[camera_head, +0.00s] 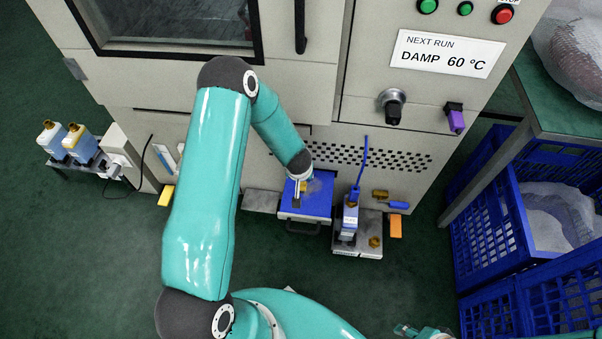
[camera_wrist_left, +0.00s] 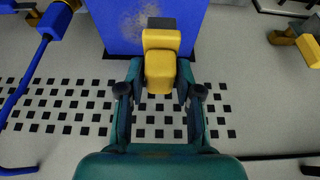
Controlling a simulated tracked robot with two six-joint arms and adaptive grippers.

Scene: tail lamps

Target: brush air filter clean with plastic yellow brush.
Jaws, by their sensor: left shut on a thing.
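My left gripper (camera_head: 301,186) is over this panel. In the left wrist view the gripper (camera_wrist_left: 160,85) is shut on the yellow brush (camera_wrist_left: 160,70). The brush's dark end (camera_wrist_left: 161,22) lies against or just over the blue panel (camera_wrist_left: 115,30); I cannot tell if it touches. A pale smudge shows beside it. Only a small part of my right gripper (camera_head: 404,330) shows at the bottom edge; its fingers are unclear.
An orange block (camera_head: 395,226) and a yellow block (camera_head: 166,195) are near the machine's base. Blue crates (camera_head: 490,225) stand at the right.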

